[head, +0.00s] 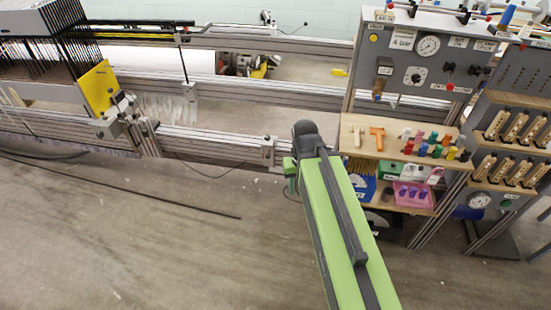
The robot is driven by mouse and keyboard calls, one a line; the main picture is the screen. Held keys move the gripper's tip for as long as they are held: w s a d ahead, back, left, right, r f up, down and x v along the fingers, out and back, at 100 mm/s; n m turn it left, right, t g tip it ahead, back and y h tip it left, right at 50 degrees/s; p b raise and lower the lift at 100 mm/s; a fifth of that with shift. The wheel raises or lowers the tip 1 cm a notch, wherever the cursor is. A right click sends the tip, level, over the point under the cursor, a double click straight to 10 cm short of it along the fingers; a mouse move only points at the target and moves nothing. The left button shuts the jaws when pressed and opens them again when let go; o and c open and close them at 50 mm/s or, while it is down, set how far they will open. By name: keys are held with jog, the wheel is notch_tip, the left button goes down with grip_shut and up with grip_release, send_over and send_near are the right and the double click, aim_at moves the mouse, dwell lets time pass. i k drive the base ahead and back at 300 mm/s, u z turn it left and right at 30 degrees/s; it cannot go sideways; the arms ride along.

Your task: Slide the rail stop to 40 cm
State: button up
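Long aluminium rails (220,146) run across the left and middle of the head view. A small grey block (267,151) sits on the lower rail, just left of my arm's dark end. I cannot tell for certain which is the rail stop, and no 40 cm mark is readable. My green arm reaches up from the bottom right, and its dark joint is close to the lower rail.
A grey panel with gauges (428,46) and a wooden shelf (357,148) of coloured pieces stand right of the arm. Racks of wooden pieces (515,127) are at far right. A yellow plate (99,87) is at left. A dark rod lies on the mostly clear floor (150,250).

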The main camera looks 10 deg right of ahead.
aim_at(268, 156)
jog(key=u, duration=0.15)
jog(key=i, duration=0.95)
jog(key=u, duration=4.3)
jog(key=i, duration=0.1)
jog(key=z, duration=1.8)
jog(key=k, duration=0.75)
jog(key=z, duration=1.3)
jog(key=i, duration=0.85)
